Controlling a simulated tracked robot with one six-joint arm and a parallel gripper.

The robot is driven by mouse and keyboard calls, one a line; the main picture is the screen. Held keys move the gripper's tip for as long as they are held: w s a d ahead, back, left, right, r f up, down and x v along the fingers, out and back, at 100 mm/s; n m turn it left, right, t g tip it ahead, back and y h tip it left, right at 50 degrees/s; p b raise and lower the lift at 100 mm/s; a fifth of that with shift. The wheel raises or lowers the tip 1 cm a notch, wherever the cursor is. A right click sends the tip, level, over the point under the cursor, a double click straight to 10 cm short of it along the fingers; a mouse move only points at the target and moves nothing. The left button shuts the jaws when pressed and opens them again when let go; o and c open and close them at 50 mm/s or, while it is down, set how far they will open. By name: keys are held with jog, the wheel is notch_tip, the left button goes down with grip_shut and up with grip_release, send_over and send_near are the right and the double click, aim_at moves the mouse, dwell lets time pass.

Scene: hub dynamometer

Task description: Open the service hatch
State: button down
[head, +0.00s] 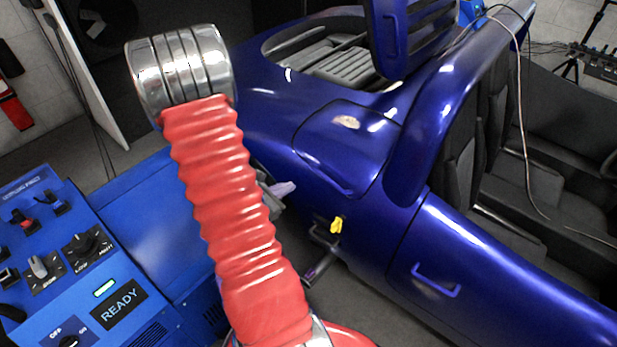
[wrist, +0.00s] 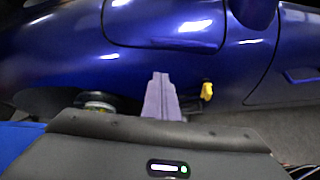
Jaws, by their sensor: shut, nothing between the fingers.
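The blue car body has a seam-outlined panel (head: 347,145) on its rear flank, which looks like the service hatch. It lies flush and closed, and its lower part shows at the top of the wrist view (wrist: 165,25). A small yellow knob or key (head: 336,225) sticks out of the body below and right of the panel; it also shows in the wrist view (wrist: 207,91). My gripper (head: 289,187) is shut and empty, with its pale purple fingers just left of and below the panel. In the wrist view its fingers (wrist: 160,82) point at the body below the panel's lower edge, left of the yellow knob.
A blue control console (head: 75,260) with switches and a READY sign stands at the lower left. A slatted engine cover (head: 415,35) stands raised at the top. A door handle (head: 436,281) is on the car's right side. A thin cable (head: 521,110) hangs over the seats.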

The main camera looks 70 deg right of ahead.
jog(key=shift+s+d+f+n, duration=0.15)
jog(key=shift+f, duration=0.3)
jog(key=shift+s+d+f+n, duration=0.1)
jog(key=shift+f+n, duration=0.05)
jog(key=shift+f, duration=0.25)
jog(key=s+d+f, duration=0.1)
jog(key=s+d, duration=0.3)
jog(key=d, duration=0.4)
jog(key=shift+d, duration=0.25)
jog(key=shift+f, duration=0.1)
dwell(0.3)
jog(key=shift+w, duration=0.15)
